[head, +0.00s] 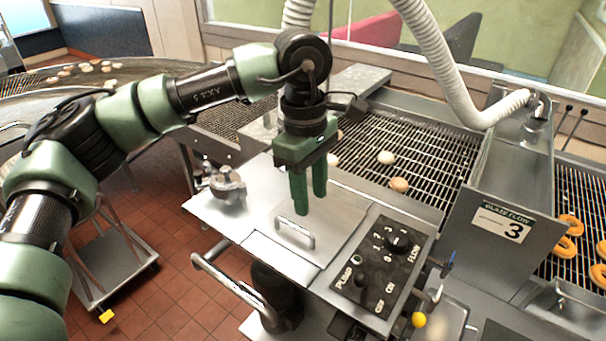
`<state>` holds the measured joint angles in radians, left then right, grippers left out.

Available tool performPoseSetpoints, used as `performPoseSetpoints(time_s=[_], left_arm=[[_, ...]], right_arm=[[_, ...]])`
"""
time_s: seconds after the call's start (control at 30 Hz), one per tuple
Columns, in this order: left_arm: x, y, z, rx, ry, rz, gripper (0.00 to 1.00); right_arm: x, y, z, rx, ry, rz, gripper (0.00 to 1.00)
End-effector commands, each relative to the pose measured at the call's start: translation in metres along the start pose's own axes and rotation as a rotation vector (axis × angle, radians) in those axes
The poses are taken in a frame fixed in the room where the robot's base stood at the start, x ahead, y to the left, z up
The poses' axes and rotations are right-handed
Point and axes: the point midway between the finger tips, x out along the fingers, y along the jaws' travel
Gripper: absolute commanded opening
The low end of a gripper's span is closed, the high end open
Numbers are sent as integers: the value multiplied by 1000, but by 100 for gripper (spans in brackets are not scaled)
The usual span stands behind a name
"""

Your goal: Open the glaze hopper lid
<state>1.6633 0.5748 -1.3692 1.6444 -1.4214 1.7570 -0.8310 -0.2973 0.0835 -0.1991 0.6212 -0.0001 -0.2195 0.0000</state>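The glaze hopper lid (342,212) is a flat steel plate on top of the steel machine, lying shut. Its bar handle (295,232) stands near the front edge. My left gripper (311,204) comes down from above with its two green fingers pointing downward, over the lid and just behind the handle. A narrow gap shows between the fingers, and nothing is between them. The fingertips look apart from the handle; their exact height above the lid is hard to tell. My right gripper is not in view.
A pump and flow control panel (379,267) sits right of the lid. A metal fitting (227,186) stands to its left. A wire conveyor (425,150) with dough pieces runs behind. A white hose (440,65) arches above. A "Glaze Flow 3" plate (503,226) stands at right.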

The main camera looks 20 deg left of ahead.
Motion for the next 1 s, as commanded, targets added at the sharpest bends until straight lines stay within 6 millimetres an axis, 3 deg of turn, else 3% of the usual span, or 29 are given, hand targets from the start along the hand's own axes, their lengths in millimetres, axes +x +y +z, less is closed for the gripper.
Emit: performPoseSetpoints(time_s=[0.1,0.27,0.63,0.7,0.83,1.0], left_arm=[[-10,-2,-19,-12,69,-7,40],[-2,-3,-23,-13,81,-11,40],[67,-4,-28,-14,78,-11,40],[83,-4,-28,-13,76,-10,40],[97,-4,-29,-13,76,-11,40],[100,-4,-29,-12,76,-10,40]], right_arm=[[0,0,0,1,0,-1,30],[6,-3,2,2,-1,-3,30],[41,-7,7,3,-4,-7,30],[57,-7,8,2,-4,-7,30],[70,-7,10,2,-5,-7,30],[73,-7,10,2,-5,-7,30]])
